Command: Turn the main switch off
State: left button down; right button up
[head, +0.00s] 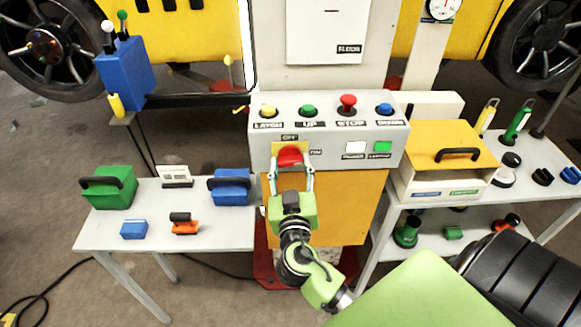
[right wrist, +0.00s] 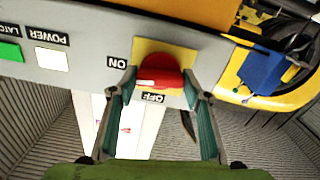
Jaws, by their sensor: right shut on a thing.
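The main switch is a red knob (head: 290,157) on a yellow plate on the front of the grey control box. An OFF label (head: 290,138) is above it and an ON label (head: 315,152) to its right. My right gripper (head: 291,166) reaches up from below and is shut on the knob, one finger at each side. In the right wrist view, turned about upside down, the red knob (right wrist: 160,70) sits between the fingertips (right wrist: 158,80). A pale mark on the knob lies toward the ON label (right wrist: 117,62). My left gripper is not in view.
Yellow, green, red and blue buttons line the control box top (head: 330,105). A white POWER lamp (head: 355,147) and a green lamp (head: 382,146) are right of the switch. A left table (head: 200,235) holds blocks; a right bench (head: 540,200) holds a yellow-lidded box (head: 440,150).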

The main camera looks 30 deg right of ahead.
jog(key=n, duration=0.3)
jog(key=shift+n+b, duration=0.3)
jog(key=n, duration=0.3)
jog(key=shift+n, duration=0.3)
jog(key=n+p, duration=0.1)
jog(key=n, duration=0.3)
jog(key=shift+r+n, duration=0.1)
jog(key=shift+n, duration=0.2)
jog(key=shift+n+p, duration=0.75)
jog(key=shift+n, duration=1.45)
jog(key=o, duration=1.1)
jog(key=shift+s, duration=0.1)
jog(key=v, duration=1.2)
